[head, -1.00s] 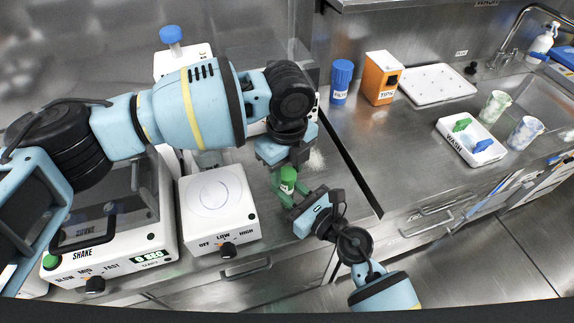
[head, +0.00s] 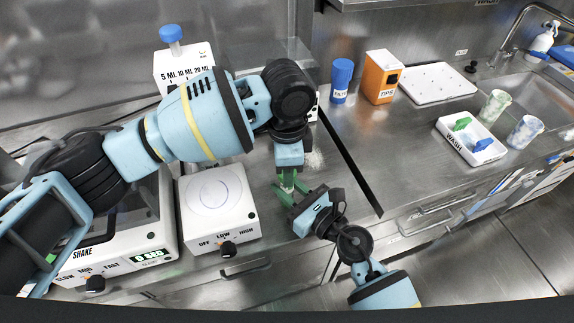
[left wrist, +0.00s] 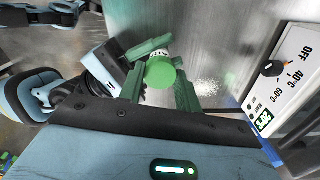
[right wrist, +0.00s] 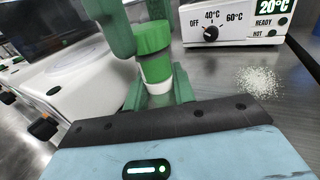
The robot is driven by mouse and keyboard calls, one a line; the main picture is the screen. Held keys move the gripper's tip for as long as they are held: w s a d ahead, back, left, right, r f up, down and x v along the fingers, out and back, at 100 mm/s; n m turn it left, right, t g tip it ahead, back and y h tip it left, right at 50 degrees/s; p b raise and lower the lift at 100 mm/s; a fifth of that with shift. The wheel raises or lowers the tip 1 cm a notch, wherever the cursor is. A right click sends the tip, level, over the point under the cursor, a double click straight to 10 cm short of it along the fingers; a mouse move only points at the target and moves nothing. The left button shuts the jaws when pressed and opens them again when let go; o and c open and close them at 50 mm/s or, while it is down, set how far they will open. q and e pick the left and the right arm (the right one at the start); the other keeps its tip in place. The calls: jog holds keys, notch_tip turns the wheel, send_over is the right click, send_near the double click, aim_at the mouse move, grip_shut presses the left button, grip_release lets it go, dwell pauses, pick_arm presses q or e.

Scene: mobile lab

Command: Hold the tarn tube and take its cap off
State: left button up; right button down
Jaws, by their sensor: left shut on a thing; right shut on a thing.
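In the head view the left gripper (head: 288,178) mostly hides the tube. Its label is too small and covered to read.
A heater with temperature marks (right wrist: 235,18) is close by. White powder (right wrist: 260,82) lies on the counter.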

pick_arm(q)
jog(key=shift+n, duration=1.2)
jog(key=o, duration=1.1)
jog(key=shift+c, duration=0.2)
jog(key=shift+r, duration=2.25)
jog(key=m, duration=0.2)
jog(key=r+m, duration=0.1)
jog(key=m, duration=0.2)
jog(key=shift+r+m, duration=0.35)
jog(key=shift+m, duration=0.05)
jog(key=shift+c, duration=0.3)
jog(key=m, duration=0.3)
jog(key=shift+r, duration=0.4)
jog(key=m, duration=0.2)
jog(key=r+m, duration=0.1)
jog(key=m, duration=0.1)
jog(key=shift+m, duration=0.3)
